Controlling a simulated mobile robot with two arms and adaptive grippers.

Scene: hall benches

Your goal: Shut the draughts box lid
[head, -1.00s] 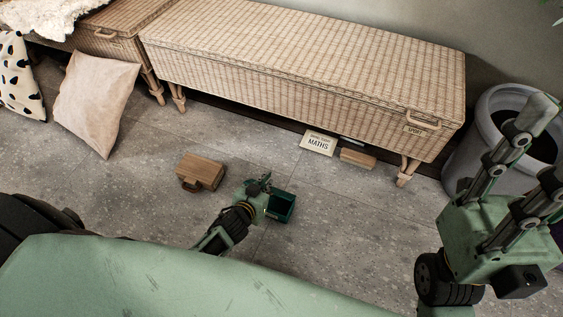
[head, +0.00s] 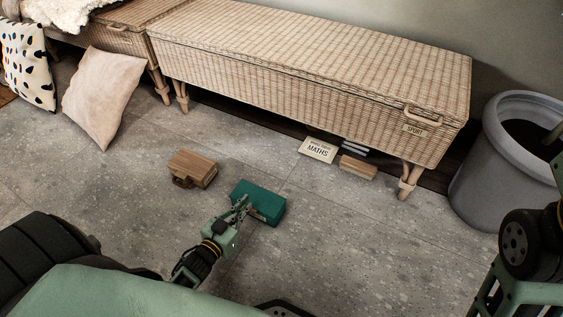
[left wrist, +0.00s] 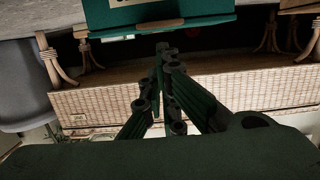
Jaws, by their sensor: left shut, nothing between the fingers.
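The draughts box (head: 270,195) is a teal box on the grey floor, in the middle of the head view. Its teal lid lies over the top, and no dark inside shows; I cannot tell whether a thin gap is left. My left gripper (head: 243,204) is shut and empty at the box's near side, its fingertips close to the front edge. In the left wrist view, the box (left wrist: 190,10) is at the top with a brown handle, beyond my shut fingertips (left wrist: 164,48). Contact cannot be told. Only part of my right arm shows at the right edge.
A wooden case (head: 194,167) stands left of the box. A wicker bench (head: 300,85) runs behind, with a maths book (head: 318,150) and a wooden block (head: 357,168) by it. A grey planter (head: 510,165) is at right, cushions (head: 105,98) at left. Floor right of the box is clear.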

